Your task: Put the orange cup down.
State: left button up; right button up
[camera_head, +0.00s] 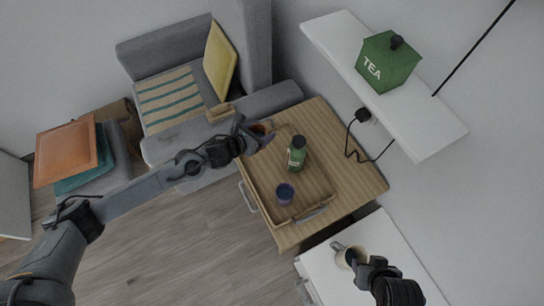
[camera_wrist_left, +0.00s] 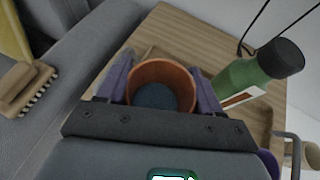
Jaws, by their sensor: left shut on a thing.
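The orange cup (camera_wrist_left: 163,76) is between the two purple fingers of my left gripper (camera_wrist_left: 160,88) in the left wrist view. The gripper is shut on it, and the cup's dark inside faces the camera. In the head view the cup (camera_head: 259,129) shows small behind my left gripper (camera_head: 257,135), over the far left corner of the wooden tray (camera_head: 312,184). I cannot tell whether the cup's base touches the tray. My right gripper (camera_head: 363,266) is at the lower right beside a beige mug; its fingers are unclear.
A green bottle (camera_head: 297,154) and a blue cup (camera_head: 285,194) stand on the tray on the wooden table (camera_head: 352,183). The beige mug (camera_head: 347,256) is on a white surface. A wooden brush (camera_wrist_left: 26,88) lies on the grey sofa's arm, left of the cup.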

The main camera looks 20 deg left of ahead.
pick_arm(q)
notch_tip(320, 180, down, 4)
jog(key=shift+s+d+f+b, duration=0.15)
jog(key=shift+f+b, duration=0.1)
jog(key=shift+b, duration=0.2)
jog(key=shift+f, duration=0.45)
notch_tip(320, 180, down, 2)
jog(key=shift+f+b, duration=0.1)
jog(key=shift+b, duration=0.45)
jog(key=shift+f, duration=0.3)
jog(key=shift+f, duration=0.2)
jog(key=o, duration=1.2)
jog(key=shift+o, duration=0.2)
jog(key=shift+r, duration=0.1)
